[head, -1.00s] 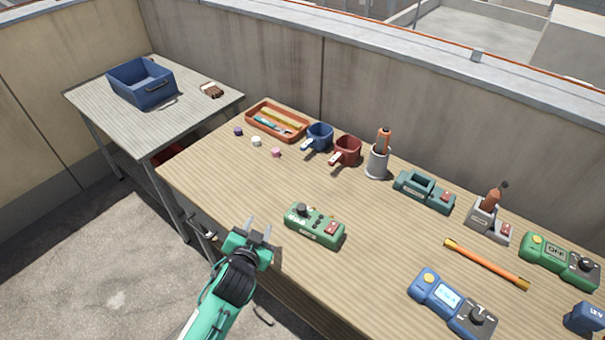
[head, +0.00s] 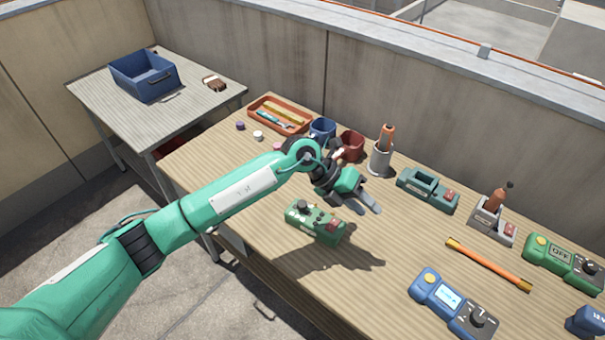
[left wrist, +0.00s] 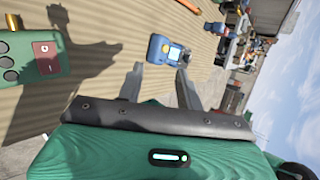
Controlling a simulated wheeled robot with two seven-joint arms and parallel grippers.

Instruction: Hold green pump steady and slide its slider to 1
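The green pump (head: 315,222) lies on the wooden table near its front edge, in the middle of the head view. It has a black knob on top, small pale studs and a red block at its right end. Its slider and markings are too small to make out. Part of the pump (left wrist: 38,55) shows at the left of the left wrist view. My left gripper (head: 371,205) is open and empty, above the table to the right of the pump and apart from it. Its spread fingers (left wrist: 160,72) also show in the left wrist view. My right gripper is not in view.
Behind my left arm stand a blue mug (head: 322,130), a red mug (head: 352,146) and a grey holder (head: 381,158). The table just right of the pump is clear.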

